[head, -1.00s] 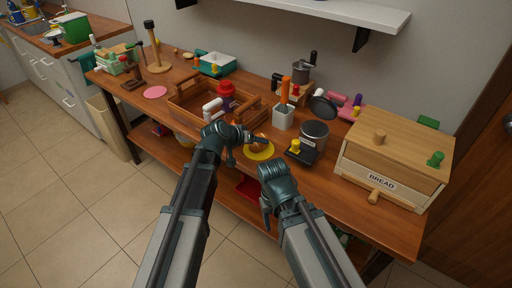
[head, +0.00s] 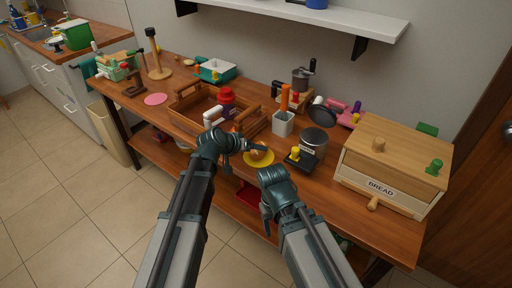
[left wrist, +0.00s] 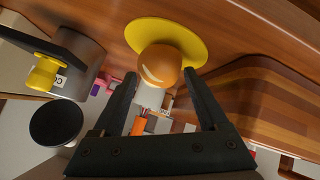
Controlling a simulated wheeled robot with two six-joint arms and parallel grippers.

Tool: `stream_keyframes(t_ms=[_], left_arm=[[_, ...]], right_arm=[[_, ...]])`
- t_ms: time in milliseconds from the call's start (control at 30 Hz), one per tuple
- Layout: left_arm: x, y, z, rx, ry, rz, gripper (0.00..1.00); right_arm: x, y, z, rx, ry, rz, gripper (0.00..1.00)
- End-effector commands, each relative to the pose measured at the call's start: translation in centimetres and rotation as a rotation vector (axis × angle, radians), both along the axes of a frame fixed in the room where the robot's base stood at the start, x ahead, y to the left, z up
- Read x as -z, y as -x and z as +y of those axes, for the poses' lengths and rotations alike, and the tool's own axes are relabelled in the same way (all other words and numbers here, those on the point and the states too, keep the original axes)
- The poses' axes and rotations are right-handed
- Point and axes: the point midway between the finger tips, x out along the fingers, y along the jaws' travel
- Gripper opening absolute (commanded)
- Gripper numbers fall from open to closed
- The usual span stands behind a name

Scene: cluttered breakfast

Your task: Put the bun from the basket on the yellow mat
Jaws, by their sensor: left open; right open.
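The orange-brown bun (head: 258,153) rests on the round yellow mat (head: 261,163) at the table's front edge. In the left wrist view the bun (left wrist: 159,65) overlaps the rim of the yellow mat (left wrist: 190,36). My left gripper (head: 254,146) is open beside the bun. In the left wrist view its fingers (left wrist: 160,95) stand apart, with the bun beyond the tips and nothing between them. The wooden basket (head: 181,112) stands left of the mat. My right gripper (head: 264,213) is open and empty in front of the table edge, below the mat.
A dark red-capped jar (head: 227,97) stands in or behind the basket. The bread box (head: 392,165) fills the right end. A pink mat (head: 156,99) lies left.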

Motion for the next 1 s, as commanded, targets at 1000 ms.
stream_keyframes(t_ms=[1000], left_arm=[[-3.3,11.8,2.1,0.104,-0.145,0.185,0.76]], right_arm=[[-6.8,0.0,0.0,0.001,0.000,0.000,0.62]])
